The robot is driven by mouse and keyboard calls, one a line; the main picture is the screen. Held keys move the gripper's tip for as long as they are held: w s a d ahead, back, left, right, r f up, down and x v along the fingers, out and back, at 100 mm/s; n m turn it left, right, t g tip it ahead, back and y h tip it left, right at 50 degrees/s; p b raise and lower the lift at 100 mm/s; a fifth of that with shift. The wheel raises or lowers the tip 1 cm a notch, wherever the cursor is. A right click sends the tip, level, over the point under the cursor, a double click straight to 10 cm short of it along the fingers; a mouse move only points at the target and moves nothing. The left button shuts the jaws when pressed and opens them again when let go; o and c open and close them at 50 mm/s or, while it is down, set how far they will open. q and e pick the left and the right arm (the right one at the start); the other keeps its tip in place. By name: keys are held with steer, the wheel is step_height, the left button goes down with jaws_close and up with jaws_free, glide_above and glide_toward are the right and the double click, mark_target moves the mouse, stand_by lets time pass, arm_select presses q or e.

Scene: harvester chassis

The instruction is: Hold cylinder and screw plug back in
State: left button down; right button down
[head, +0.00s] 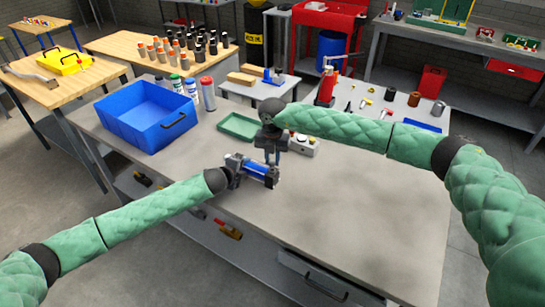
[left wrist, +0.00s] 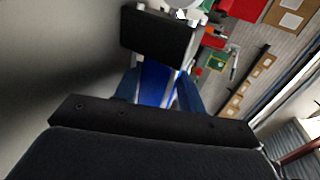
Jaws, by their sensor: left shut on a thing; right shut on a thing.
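The blue cylinder (head: 256,168) with grey ends lies near the middle of the workbench, held just above or at its surface; I cannot tell which. My left gripper (head: 236,170) is shut on it from the left. The cylinder's blue body (left wrist: 157,84) also shows in the left wrist view, between the dark fingers of the left gripper (left wrist: 150,75). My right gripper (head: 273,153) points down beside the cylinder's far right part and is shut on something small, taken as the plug. The plug itself is hidden by the fingers, so its fit in the cylinder cannot be seen.
A grey workbench (head: 330,215) has clear room at front right. A blue bin (head: 148,112), several spray cans and bottles (head: 191,88), and a green tray (head: 238,126) stand behind left. A white box with buttons (head: 303,145) sits just right of my right gripper.

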steer(key=shift+f, duration=0.55)
steer(key=shift+f, duration=0.6)
stand_by(0.4)
